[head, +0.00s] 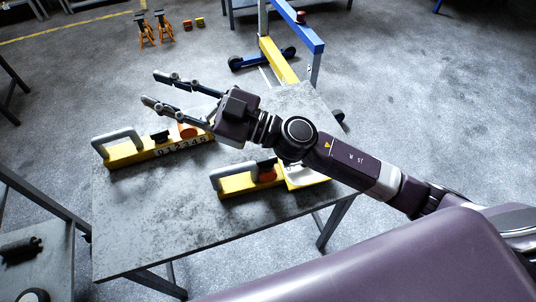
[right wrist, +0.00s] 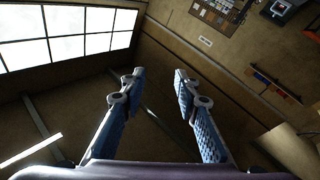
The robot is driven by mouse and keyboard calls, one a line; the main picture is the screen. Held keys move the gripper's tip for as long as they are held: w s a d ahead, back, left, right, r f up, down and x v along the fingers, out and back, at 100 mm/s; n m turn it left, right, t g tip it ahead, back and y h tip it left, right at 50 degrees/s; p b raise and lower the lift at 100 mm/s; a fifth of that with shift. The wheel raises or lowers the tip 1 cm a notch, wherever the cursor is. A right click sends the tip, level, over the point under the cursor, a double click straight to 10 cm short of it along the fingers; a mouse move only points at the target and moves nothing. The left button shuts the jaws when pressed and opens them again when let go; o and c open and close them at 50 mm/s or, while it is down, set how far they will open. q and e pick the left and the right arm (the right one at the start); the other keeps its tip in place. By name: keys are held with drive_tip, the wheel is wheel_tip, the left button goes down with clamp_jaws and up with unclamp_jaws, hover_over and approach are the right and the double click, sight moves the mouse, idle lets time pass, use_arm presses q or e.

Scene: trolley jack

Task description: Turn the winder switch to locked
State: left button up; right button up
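Two yellow units lie on the grey metal table (head: 150,225). The far unit (head: 125,158) has a grey handle, a black knob (head: 160,136), an orange round part (head: 188,131) and a row of numbers. The near unit (head: 238,184) has a grey handle, a black part (head: 266,165), an orange part and a pale panel partly hidden under my right arm. I cannot tell which part is the winder switch. My right gripper (head: 153,88) is open and empty, raised over the far unit and pointing left. Its spread fingers also show in the right wrist view (right wrist: 157,78). My left gripper is out of view.
A blue and yellow wheeled frame (head: 280,60) stands behind the table. Orange stands (head: 153,27) and small blocks are on the floor at the back. Another bench (head: 40,260) is at lower left. The table's front left area is bare.

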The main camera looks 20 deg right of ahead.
wheel_tip(320, 180, down, 3)
drive_tip(key=s+a+n+g, duration=0.2)
drive_tip(key=n+g, duration=0.1)
drive_tip(key=g, duration=0.2)
drive_tip(key=g+h, duration=0.6)
drive_tip(key=h, duration=0.7)
approach(267, 158)
drive_tip(key=shift+m, duration=0.4)
drive_tip(key=p+x, duration=0.2)
drive_tip(key=x, duration=0.6)
drive_tip(key=shift+a+r, duration=0.1)
drive_tip(key=shift+a+f, duration=0.15)
drive_tip(key=shift+f, duration=0.3)
drive_tip(key=shift+c, duration=0.4)
clamp_jaws()
